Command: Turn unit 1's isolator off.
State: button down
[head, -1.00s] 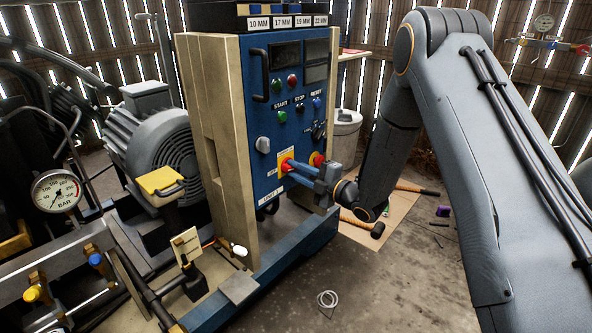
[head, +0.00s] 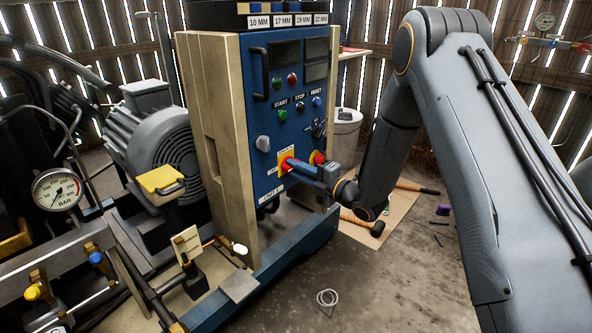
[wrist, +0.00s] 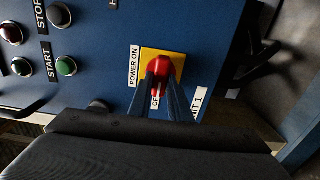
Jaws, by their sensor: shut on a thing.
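Unit 1's isolator is a red handle (wrist: 160,68) on a yellow plate (head: 283,158), low on the blue control panel. The yellow plate (wrist: 178,60) also shows in the wrist view, with a POWER ON label (wrist: 134,66) beside it. An OFF label (wrist: 155,102) is partly hidden by the fingers. My gripper (head: 291,165) reaches in from the right and is shut on the red handle, one finger on each side of it. In the wrist view the gripper (wrist: 160,82) hides part of the handle, so its exact angle is unclear.
A red knob (head: 318,157) sits just right of the isolator, close to my gripper. A blue base rail (head: 290,245) runs below. Tools lie on a mat at right.

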jog(key=c, duration=1.6)
grip_release()
jog(key=shift+c, duration=0.2)
jog(key=p+v, duration=0.1)
jog(key=v, duration=0.7)
jog(key=shift+a, duration=0.1)
